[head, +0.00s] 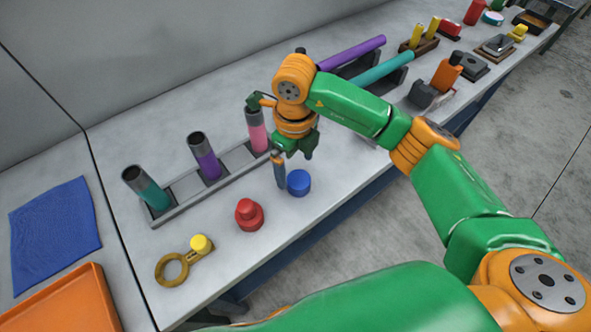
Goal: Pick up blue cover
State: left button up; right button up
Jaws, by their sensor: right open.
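The blue cover (299,183) is a short round cap standing on the grey workbench (335,185), near its front edge. My right gripper (294,171) is above and just behind it, pointing down, with its fingers apart. One finger shows at the cover's left side and the other behind it to the right. I cannot tell whether either finger touches the cover. Nothing shows held between the fingers. My left gripper is not in view.
A red cap (249,214) and a yellow-topped ring tool (172,268) lie left of the cover. Behind stands a grey rack (178,212) with teal, purple and pink tubes. Purple (352,52) and teal (383,70) tubes lie farther right. The bench between red cap and cover is clear.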

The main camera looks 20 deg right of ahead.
aim_at(296, 178)
jog(key=f, duration=0.2)
jog(key=s+f+p, duration=0.1)
jog(key=f, duration=0.1)
jog(key=shift+d+p, duration=0.1)
jog(key=shift+p, duration=0.2)
jog(key=shift+w+f, duration=0.3)
jog(key=shift+f, duration=0.2)
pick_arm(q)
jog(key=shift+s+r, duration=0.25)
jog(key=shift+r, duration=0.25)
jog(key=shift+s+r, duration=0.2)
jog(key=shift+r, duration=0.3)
pick_arm(e)
jog(key=c, duration=1.2)
